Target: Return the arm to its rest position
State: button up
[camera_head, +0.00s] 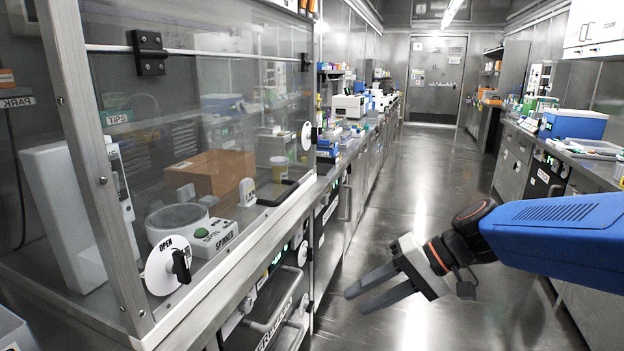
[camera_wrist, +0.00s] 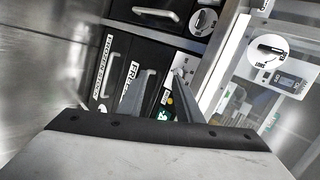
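My arm reaches in from the right edge of the head view, with a blue link (camera_head: 560,232) and a dark wrist (camera_head: 462,240). My gripper (camera_head: 357,300) hangs over the aisle floor, pointing left and slightly down. Its two grey fingers are apart, with nothing between them. In the wrist view the gripper (camera_wrist: 161,78) also shows both fingers apart and empty, in front of black drawer fronts. No contact with the cabinets shows.
A glass-fronted cabinet (camera_head: 200,120) with an OPEN knob (camera_head: 173,265) stands at the left. Drawers with handles (camera_head: 275,315) lie below it. A bench with a blue box (camera_head: 573,124) runs along the right. The metal floor (camera_head: 425,180) between is clear toward the far door (camera_head: 436,80).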

jog(key=s+d+f+t+h, duration=0.2)
jog(key=s+d+h, duration=0.3)
jog(key=d, duration=0.4)
jog(key=s+d+f+t+h, duration=0.1)
jog(key=s+d+f+h, duration=0.1)
jog(key=s+d+h, duration=0.3)
jog(key=s+d, duration=0.1)
jog(key=d, duration=0.3)
jog(key=shift+s+f+n+t, duration=0.3)
jog(key=shift+s+f+t, duration=0.05)
jog(key=shift+s+t, duration=0.05)
